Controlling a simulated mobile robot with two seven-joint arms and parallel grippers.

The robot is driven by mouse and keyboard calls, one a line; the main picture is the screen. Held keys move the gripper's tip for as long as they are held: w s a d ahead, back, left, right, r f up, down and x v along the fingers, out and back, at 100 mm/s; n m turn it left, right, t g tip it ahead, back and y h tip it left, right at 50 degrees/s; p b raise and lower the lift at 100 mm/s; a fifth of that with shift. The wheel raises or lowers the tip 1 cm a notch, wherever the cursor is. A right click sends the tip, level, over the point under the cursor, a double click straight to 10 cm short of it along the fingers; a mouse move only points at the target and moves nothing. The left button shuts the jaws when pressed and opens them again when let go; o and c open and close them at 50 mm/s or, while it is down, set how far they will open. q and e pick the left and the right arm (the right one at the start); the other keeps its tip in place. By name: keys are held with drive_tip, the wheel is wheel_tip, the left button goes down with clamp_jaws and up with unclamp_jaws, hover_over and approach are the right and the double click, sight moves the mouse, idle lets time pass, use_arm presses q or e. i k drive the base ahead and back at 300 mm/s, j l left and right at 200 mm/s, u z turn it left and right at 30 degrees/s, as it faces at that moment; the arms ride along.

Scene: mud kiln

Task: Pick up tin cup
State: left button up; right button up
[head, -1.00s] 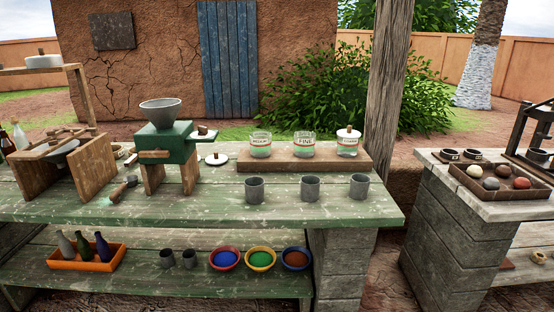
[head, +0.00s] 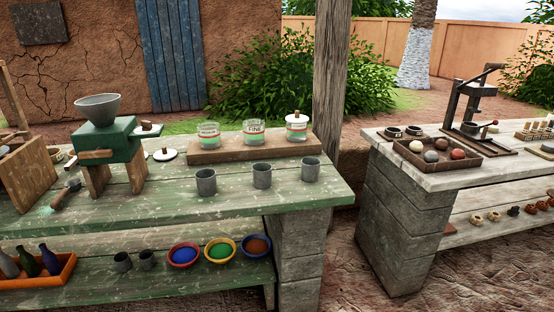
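Three grey metal cups stand upright in a row on the green worn tabletop: a left cup (head: 206,182), a middle cup (head: 262,176) and a right cup (head: 311,170) near the table's right end. Two smaller, darker grey cups, one on the left (head: 122,262) and one on the right (head: 147,259), stand on the shelf below. I cannot tell which of these is the tin cup. Neither of my grippers shows in the head view.
The green table (head: 160,208) carries a green grinder (head: 103,140) and a wooden board (head: 225,153) with jars. Below are coloured bowls (head: 221,251) and an orange tray (head: 65,271) of bottles. A post (head: 331,80) rises behind. Dirt ground separates a second table (head: 436,179) on the right.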

sight(310, 170)
drive_tip(key=i+l+u, duration=0.1)
drive_tip(key=u, duration=0.3)
drive_tip(key=l+u, duration=0.25)
drive_tip(key=u, duration=0.15)
drive_tip(key=i+l+u, duration=0.15)
drive_tip(key=l, duration=0.3)
drive_tip(key=l+u, duration=0.2)
drive_tip(key=l, duration=0.3)
drive_tip(key=i+l, duration=0.1)
drive_tip(key=l, duration=0.35)
drive_tip(key=l+u, duration=0.1)
drive_tip(key=l, duration=0.4)
drive_tip(key=i, duration=0.05)
